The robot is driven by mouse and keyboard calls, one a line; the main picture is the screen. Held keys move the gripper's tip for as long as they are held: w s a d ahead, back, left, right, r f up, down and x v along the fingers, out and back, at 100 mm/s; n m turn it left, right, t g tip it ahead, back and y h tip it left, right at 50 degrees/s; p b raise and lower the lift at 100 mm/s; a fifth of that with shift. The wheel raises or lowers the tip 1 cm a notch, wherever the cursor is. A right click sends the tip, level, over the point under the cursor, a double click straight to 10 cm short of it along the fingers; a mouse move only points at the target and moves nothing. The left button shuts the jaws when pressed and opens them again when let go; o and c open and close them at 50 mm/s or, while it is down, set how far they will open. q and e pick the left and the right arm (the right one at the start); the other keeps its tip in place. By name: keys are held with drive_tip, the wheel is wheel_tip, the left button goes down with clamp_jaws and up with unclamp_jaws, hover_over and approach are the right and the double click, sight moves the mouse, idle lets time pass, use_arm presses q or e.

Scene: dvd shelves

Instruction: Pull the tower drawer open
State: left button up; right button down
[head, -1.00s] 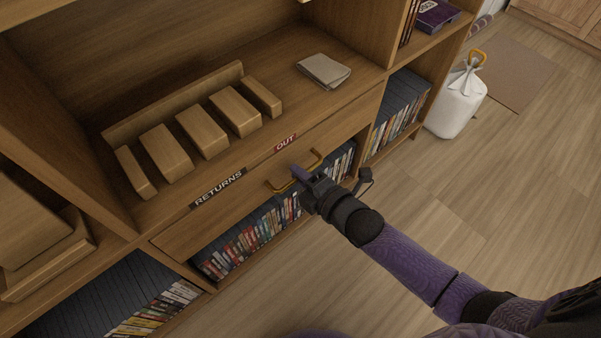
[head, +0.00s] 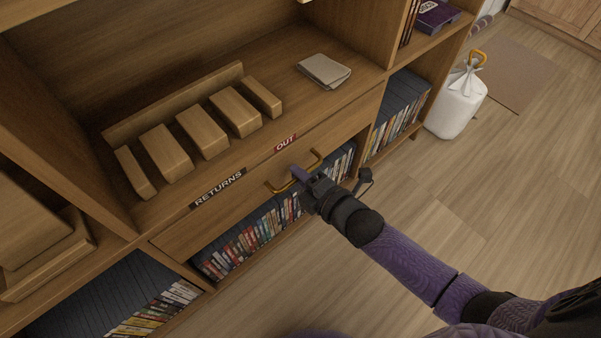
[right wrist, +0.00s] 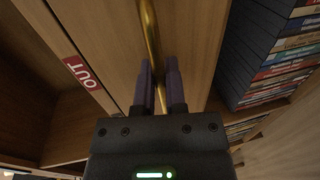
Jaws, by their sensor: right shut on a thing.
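The tower drawer (head: 225,204) is a wide wooden front under the middle shelf, and it looks flush with the shelf edge. Its gold bar handle (head: 281,188) sits at the middle of the front. My right gripper (head: 300,176) is at the handle, with its purple fingers shut on the bar. In the right wrist view the gold handle (right wrist: 149,40) runs down between the two fingers of my gripper (right wrist: 158,72). The fingers hide part of the bar. My left gripper is not in view.
RETURNS (head: 218,188) and OUT (head: 285,143) labels mark the shelf edge above. Wooden divider blocks (head: 203,130) and a grey folded cloth-like item (head: 323,71) lie on the shelf. DVDs (head: 245,240) fill the shelf below. A white bag (head: 456,104) stands at right. The floor in front is clear.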

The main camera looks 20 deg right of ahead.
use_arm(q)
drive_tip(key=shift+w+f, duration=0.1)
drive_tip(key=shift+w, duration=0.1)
use_arm(e)
drive_tip(key=shift+d, duration=0.1)
use_arm(q)
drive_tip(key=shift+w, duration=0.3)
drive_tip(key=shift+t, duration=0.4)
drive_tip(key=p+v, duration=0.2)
drive_tip(key=p, duration=0.1)
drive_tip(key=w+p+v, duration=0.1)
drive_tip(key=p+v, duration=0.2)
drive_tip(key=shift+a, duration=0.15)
use_arm(e)
drive_tip(key=f+v, duration=0.2)
drive_tip(key=v, duration=0.7)
drive_tip(key=f+v, duration=0.2)
drive_tip(key=v, duration=0.8)
drive_tip(key=shift+s, duration=0.4)
drive_tip(key=shift+d, duration=0.15)
drive_tip(key=c, duration=0.7)
unclamp_jaws()
drive_tip(key=shift+c, duration=0.2)
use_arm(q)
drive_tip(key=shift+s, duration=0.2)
